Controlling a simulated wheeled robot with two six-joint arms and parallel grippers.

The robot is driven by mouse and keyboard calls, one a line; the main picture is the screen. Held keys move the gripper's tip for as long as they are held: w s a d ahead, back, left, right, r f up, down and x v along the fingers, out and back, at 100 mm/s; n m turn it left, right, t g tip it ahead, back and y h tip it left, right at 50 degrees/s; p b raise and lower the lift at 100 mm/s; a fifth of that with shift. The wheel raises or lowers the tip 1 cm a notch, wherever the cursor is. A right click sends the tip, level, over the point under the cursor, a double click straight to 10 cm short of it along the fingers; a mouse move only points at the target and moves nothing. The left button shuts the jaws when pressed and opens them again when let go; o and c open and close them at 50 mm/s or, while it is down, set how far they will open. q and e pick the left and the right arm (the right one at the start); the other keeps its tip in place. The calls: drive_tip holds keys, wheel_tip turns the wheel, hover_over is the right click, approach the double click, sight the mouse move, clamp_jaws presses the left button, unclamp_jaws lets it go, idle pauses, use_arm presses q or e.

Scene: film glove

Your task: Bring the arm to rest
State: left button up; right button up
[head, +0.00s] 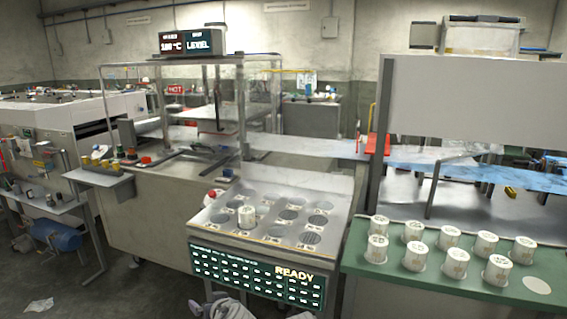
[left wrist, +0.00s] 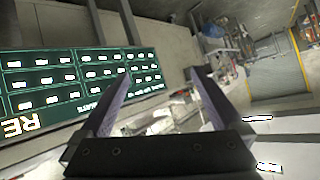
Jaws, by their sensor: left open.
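My left gripper (head: 222,307) shows only in part at the bottom edge of the head view, in front of and below the panel marked READY (head: 255,275). In the left wrist view its two fingers (left wrist: 160,74) stand wide apart, with nothing between them. The READY panel (left wrist: 70,78) appears tilted at the left of that view, beyond the fingers. My right gripper is in neither view.
Above the panel, a plate (head: 330,196) with several round wells bears one white cup (head: 246,216). At the right, a green shelf (head: 390,283) holds several white cups (head: 456,262). Open floor (head: 140,295) lies at the left.

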use_arm(q)
drive_tip(key=s+d+f+m+g+h, duration=0.3)
drive_tip(key=s+d+f+m+g, duration=0.15)
drive_tip(key=s+d, duration=0.35)
drive_tip(key=s+d+f+m+g+h, duration=0.25)
drive_tip(key=s+d+f+g, duration=0.3)
drive_tip(key=s, duration=0.35)
wheel_tip(320, 180, up, 17)
drive_tip(key=p, duration=1.7)
drive_tip(key=shift+s+d+m, duration=0.3)
drive_tip(key=shift+s+d, duration=0.05)
drive_tip(key=shift+s, duration=0.05)
drive_tip(key=shift+f, duration=0.1)
